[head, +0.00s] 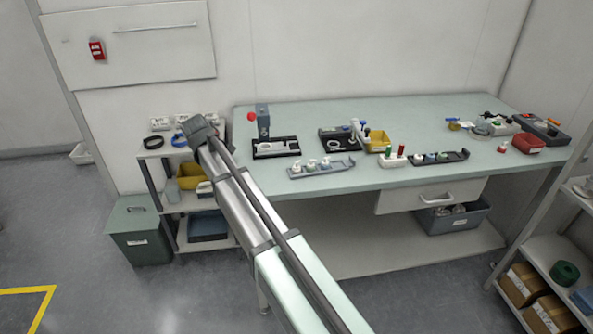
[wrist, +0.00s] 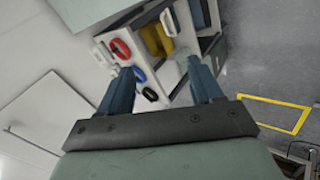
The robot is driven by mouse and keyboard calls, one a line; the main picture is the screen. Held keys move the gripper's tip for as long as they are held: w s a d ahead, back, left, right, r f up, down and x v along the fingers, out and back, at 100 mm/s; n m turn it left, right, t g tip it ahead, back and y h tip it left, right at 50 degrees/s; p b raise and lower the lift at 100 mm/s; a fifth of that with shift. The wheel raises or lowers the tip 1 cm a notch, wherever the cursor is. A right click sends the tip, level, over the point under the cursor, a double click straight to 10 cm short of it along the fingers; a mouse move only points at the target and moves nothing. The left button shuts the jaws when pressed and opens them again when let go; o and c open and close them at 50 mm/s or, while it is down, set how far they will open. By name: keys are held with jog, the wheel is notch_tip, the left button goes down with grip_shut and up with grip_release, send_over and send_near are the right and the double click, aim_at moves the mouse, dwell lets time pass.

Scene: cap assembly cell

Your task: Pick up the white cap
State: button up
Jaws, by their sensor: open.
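Several small white caps (head: 325,163) stand in a row on a grey tray near the front edge of the bench in the head view. I cannot tell which one is the task's cap, and none shows clearly in the wrist view. My gripper (wrist: 160,80) is open and empty, its two blue fingers wide apart in the wrist view. In the head view the end of my arm is over the small shelf left of the bench, well away from the caps; the fingers are hidden there.
The small shelf carries a black ring (head: 153,142) and a yellow bin (head: 191,176). A red ring (wrist: 120,48) and blue ring (wrist: 138,74) show in the wrist view. The bench (head: 290,118) holds a black fixture (head: 276,148), a yellow bin (head: 377,143) and a second tray (head: 440,158).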

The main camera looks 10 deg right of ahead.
jog(key=w+d+r+n+t+h, duration=0.1)
jog(key=w+d+r+n, duration=0.1)
jog(key=r, duration=0.8)
jog(key=w+d+r+n+t, duration=0.1)
jog(key=w+d+r, duration=0.1)
jog(key=r, duration=0.8)
jog(key=m+g, duration=0.3)
jog(key=g, duration=0.7)
send_over(296, 162)
notch_tip(296, 162, down, 14)
jog(key=r, duration=0.1)
jog(key=shift+y, duration=0.4)
notch_tip(296, 162, down, 13)
jog(key=shift+f, duration=0.2)
jog(key=shift+c, duration=0.5)
jog(key=c, duration=0.7)
